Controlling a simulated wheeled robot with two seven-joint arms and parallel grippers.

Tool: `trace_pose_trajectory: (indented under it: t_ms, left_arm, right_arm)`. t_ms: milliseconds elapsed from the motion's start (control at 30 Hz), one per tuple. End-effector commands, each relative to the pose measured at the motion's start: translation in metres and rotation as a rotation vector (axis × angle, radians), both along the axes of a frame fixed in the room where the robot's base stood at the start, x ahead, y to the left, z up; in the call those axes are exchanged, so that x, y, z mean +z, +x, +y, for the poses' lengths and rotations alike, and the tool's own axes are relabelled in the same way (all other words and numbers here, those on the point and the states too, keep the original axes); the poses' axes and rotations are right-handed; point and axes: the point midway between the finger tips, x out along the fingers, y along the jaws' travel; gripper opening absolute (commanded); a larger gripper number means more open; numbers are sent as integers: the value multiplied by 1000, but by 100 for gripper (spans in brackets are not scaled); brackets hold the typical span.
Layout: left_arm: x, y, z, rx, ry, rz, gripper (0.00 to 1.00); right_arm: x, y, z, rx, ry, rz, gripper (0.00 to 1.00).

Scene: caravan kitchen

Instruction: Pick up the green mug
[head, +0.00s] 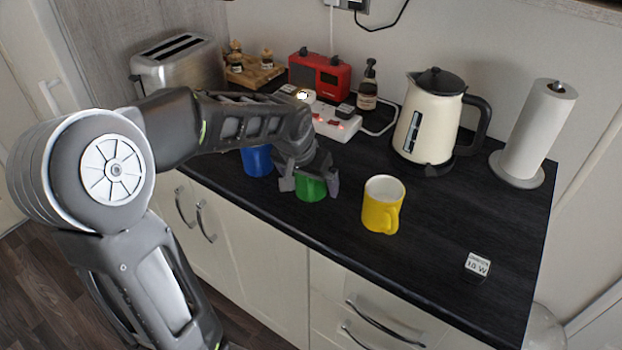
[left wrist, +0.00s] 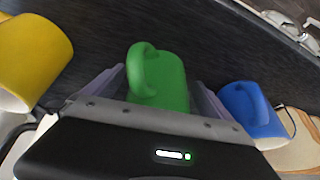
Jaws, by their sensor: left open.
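The green mug (head: 311,190) stands on the dark worktop between a blue mug (head: 257,161) and a yellow mug (head: 383,205). My left gripper (head: 308,186) is over the green mug and hides its upper part in the head view. In the left wrist view the green mug (left wrist: 158,80) lies between the two open fingers of my left gripper (left wrist: 158,88), its handle toward the top left. I cannot tell whether the fingers touch it. The yellow mug (left wrist: 30,58) and the blue mug (left wrist: 250,108) are on either side. My right gripper is not in view.
Behind are a toaster (head: 180,62), a red radio (head: 320,75), a power strip (head: 335,122), a soap bottle (head: 367,88), a cream kettle (head: 427,120) and a paper towel roll (head: 538,130). A small white-topped block (head: 477,266) sits at the right. The worktop right of the yellow mug is mostly clear.

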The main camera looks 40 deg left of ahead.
Motion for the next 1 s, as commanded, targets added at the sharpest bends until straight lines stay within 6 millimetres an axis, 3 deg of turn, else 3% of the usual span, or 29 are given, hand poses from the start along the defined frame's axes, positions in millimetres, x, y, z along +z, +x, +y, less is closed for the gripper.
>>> trace_pose_trajectory:
  t_ms: [333, 1000]
  left_arm:
    - [0, 0, 0, 0, 0, 0, 95]
    - [0, 0, 0, 0, 0, 0, 40]
  right_arm:
    - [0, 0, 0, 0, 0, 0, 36]
    - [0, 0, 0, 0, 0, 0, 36]
